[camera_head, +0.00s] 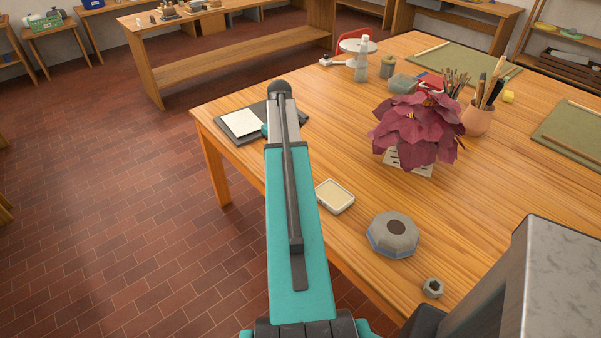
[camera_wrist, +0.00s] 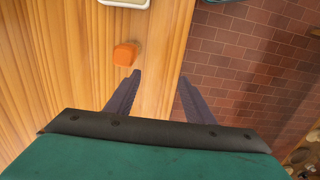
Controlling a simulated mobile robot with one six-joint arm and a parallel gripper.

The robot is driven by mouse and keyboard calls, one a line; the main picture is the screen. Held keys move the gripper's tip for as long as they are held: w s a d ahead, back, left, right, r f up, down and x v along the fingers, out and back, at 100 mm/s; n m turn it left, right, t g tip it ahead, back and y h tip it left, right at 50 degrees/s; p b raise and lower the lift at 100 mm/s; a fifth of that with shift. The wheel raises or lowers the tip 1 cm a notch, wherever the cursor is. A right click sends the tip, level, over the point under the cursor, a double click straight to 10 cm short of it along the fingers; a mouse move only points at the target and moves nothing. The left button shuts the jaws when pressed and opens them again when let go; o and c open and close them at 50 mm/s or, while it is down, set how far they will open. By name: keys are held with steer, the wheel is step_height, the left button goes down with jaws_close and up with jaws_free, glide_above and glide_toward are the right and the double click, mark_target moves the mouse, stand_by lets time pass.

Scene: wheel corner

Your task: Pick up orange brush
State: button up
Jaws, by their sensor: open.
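A small orange block-like thing, which I take to be the orange brush (camera_wrist: 125,54), lies on the wooden table in the wrist view. No bristles can be made out. My gripper (camera_wrist: 160,82) is open and empty, with its two dark fingers apart. The orange thing is ahead of the left finger's tip, slightly to its left, and not between the fingers. The table's edge runs between the two fingers, with the brick floor beyond it on the right. In the head view my teal arm fills the middle, and I see neither the orange thing nor the fingers.
On the table (camera_head: 300,150) stand a cream dish (camera_head: 335,197), an octagonal grey-blue box (camera_head: 393,233), a hex nut (camera_head: 433,288), a dark red plant (camera_head: 415,125) and a pot of brushes (camera_head: 479,118). A dark board with white paper (camera_head: 240,122) lies near the left corner.

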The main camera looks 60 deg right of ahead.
steer(key=shift+m, duration=0.4)
steer(key=s+d+r, duration=0.3)
steer(key=s+d, duration=0.1)
steer(key=shift+s+d+r, duration=0.15)
steer(key=shift+d+r, duration=0.2)
steer(key=shift+d, duration=0.05)
steer(key=shift+f, duration=0.1)
steer(key=shift+f+p, duration=0.75)
steer(key=shift+f, duration=3.5)
steer(key=shift+s+f+p, duration=0.15)
steer(key=shift+f+p, duration=0.8)
steer(key=shift+f, duration=1.65)
steer(key=shift+c, duration=0.3)
steer(key=c, duration=1)
